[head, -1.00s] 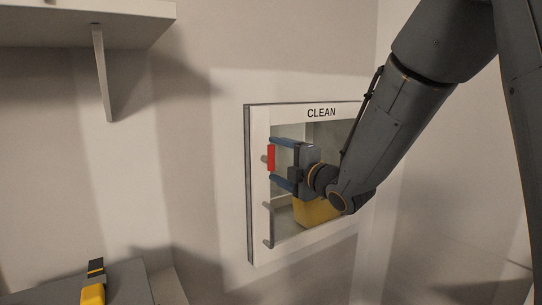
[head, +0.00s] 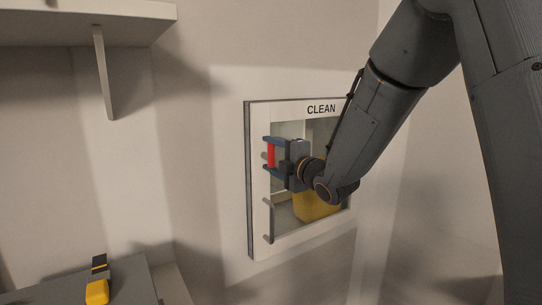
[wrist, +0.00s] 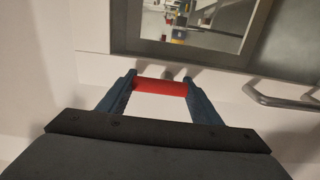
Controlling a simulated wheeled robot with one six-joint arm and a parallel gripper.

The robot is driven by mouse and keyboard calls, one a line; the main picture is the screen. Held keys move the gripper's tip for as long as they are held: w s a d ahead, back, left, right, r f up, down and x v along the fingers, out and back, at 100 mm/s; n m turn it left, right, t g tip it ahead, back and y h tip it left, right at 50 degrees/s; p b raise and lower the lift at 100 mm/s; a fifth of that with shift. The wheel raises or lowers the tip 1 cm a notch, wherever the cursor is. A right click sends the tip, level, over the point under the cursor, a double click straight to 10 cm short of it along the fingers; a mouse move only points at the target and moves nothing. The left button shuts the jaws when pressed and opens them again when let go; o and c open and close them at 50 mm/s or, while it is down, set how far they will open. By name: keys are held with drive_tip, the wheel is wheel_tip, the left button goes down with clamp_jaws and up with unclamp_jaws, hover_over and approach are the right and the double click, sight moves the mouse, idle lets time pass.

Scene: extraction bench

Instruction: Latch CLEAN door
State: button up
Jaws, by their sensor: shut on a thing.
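The CLEAN door (head: 258,222) is a white-framed door with a window, set in the wall, with the word CLEAN on its top rail. A red latch handle (head: 271,155) is on the left side of its frame. My gripper (head: 269,154) is shut on the red handle, one blue finger above it and one below. In the wrist view the red handle (wrist: 160,87) spans between the two blue fingertips. A grey bar handle (head: 270,221) is lower on the same side of the frame, and it also shows in the wrist view (wrist: 282,101).
A yellow object (head: 316,205) shows behind the window, partly hidden by my arm. A shelf (head: 80,12) with a bracket juts out at upper left. A yellow and black tool (head: 97,290) lies on a grey surface at lower left.

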drive_tip(key=shift+m, duration=0.3)
drive_tip(key=m+b, duration=0.1)
drive_tip(key=m, duration=0.1)
drive_tip(key=m+b, duration=0.1)
drive_tip(key=shift+w+d+f+m, duration=0.1)
drive_tip(key=shift+w+d+m, duration=0.1)
drive_tip(key=shift+m, duration=0.2)
drive_tip(key=m, duration=0.4)
drive_tip(key=shift+d+f+m+b, duration=0.1)
drive_tip(key=shift+d+m+b, duration=0.05)
drive_tip(key=shift+m+b, duration=0.2)
drive_tip(key=m, duration=0.4)
drive_tip(key=shift+w+d+f+m, duration=0.1)
drive_tip(key=shift+f+m, duration=0.05)
drive_tip(key=shift+m, duration=0.1)
drive_tip(key=shift+f+m+p, duration=0.15)
drive_tip(key=shift+m+p, duration=0.05)
drive_tip(key=shift+m, duration=0.85)
drive_tip(key=shift+f+m+p, duration=0.1)
drive_tip(key=shift+m+p, duration=0.1)
drive_tip(key=shift+m, duration=0.85)
drive_tip(key=o, duration=1.1)
drive_tip(key=shift+c, duration=0.2)
